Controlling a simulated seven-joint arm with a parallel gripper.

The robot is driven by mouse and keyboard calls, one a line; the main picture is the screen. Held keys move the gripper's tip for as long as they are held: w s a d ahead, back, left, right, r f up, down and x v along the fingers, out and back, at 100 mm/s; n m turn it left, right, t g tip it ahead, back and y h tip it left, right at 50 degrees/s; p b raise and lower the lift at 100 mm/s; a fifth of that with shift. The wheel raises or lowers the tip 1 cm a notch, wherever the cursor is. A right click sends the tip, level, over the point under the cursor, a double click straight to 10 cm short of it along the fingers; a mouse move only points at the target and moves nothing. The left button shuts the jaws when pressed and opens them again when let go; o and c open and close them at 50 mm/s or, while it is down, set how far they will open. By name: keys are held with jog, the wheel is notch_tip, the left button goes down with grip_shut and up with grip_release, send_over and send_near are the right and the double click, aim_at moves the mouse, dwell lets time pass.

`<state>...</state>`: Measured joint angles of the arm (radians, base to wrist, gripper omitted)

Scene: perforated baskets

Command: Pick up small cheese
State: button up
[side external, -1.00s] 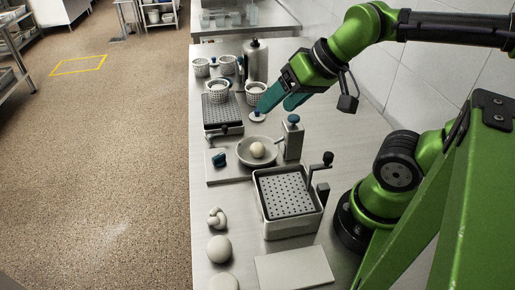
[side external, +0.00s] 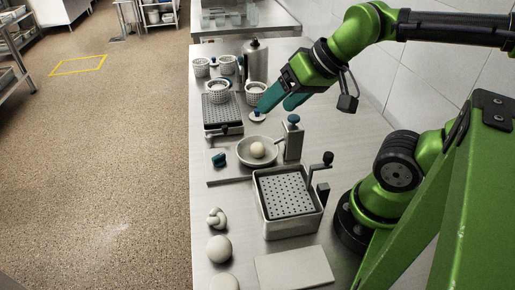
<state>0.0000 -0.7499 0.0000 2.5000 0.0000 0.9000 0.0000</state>
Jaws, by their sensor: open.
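A small pale ball (side external: 258,149), which looks like the small cheese, sits in a shallow round dish (side external: 243,160) near the middle of the table. My gripper (side external: 279,104) has teal fingers and hangs in the air above the back of the table, higher than the ball and to its upper right in the picture. It is open and holds nothing that I can see. A larger round pale piece (side external: 219,249), another round piece (side external: 223,283) and a knotted piece (side external: 216,217) lie along the front left edge.
A metal box with a perforated tray (side external: 286,195) and crank stands in front of the dish. A grey post with a blue knob (side external: 293,138) stands close right of the dish. Perforated baskets (side external: 219,92) and a bottle (side external: 255,62) are behind. A flat board (side external: 294,268) lies in front.

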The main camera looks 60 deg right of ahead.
jog(key=shift+c, duration=0.5)
jog(key=shift+c, duration=1.2)
jog(key=m+g+h, duration=0.2)
jog(key=g+h, duration=0.2)
jog(key=g, duration=0.5)
send_over(255, 144)
jog(key=w+a, duration=0.2)
jog(key=a, duration=0.1)
jog(key=w+a+x, duration=0.1)
jog(key=x, duration=2.1)
jog(key=shift+w+d, duration=0.15)
jog(key=shift+w, duration=0.05)
